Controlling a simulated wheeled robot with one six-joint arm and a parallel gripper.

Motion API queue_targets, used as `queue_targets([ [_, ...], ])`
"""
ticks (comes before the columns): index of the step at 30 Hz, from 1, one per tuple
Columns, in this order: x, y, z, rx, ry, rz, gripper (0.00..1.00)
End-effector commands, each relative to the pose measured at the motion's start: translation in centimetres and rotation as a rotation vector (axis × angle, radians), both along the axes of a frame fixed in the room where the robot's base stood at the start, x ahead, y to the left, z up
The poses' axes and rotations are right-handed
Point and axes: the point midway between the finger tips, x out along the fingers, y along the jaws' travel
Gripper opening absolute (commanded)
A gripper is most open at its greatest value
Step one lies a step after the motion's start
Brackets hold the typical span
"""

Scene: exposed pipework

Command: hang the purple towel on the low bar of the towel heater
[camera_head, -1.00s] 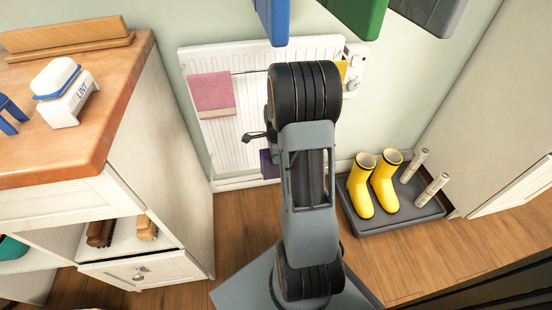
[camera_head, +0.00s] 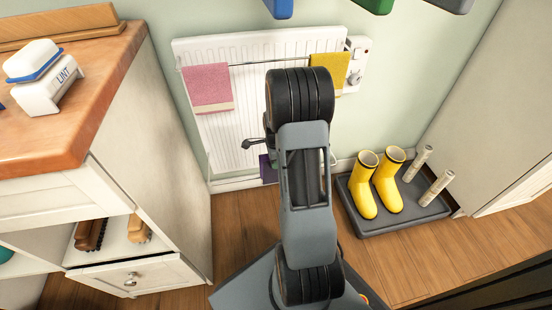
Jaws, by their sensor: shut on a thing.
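The towel heater (camera_head: 232,125) is a white ribbed panel on the wall, behind my arm. Its upper bar (camera_head: 254,63) carries a pink towel (camera_head: 208,88) at left and a yellow towel (camera_head: 328,74) at right. The purple towel (camera_head: 267,169) shows as a small patch left of my arm, in front of the heater's lower part. My gripper (camera_head: 262,146), mostly hidden by my arm, is shut on the purple towel just above that patch. The low bar is largely hidden; a pale end piece (camera_head: 333,157) shows right of my arm. I cannot tell whether the towel touches it.
Yellow boots (camera_head: 376,185) and pale rolls stand on a dark tray (camera_head: 405,216) at right. Blue, green and grey things hang above. A control box (camera_head: 357,60) sits at the heater's right end.

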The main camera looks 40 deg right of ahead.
Motion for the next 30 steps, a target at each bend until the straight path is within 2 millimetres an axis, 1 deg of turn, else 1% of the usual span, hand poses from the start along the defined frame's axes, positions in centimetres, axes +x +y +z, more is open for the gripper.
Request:
queue_targets([
  [1,0.0,0.0,-0.8,0.0,0.0,0.001,0.02],
  [3,0.0,0.0,-1.3,0.0,-0.001,0.001,0.02],
  [27,0.1,0.3,-8.0,0.0,0.0,0.006,0.02],
  [30,0.1,0.3,-8.6,0.0,-0.001,0.007,0.02],
])
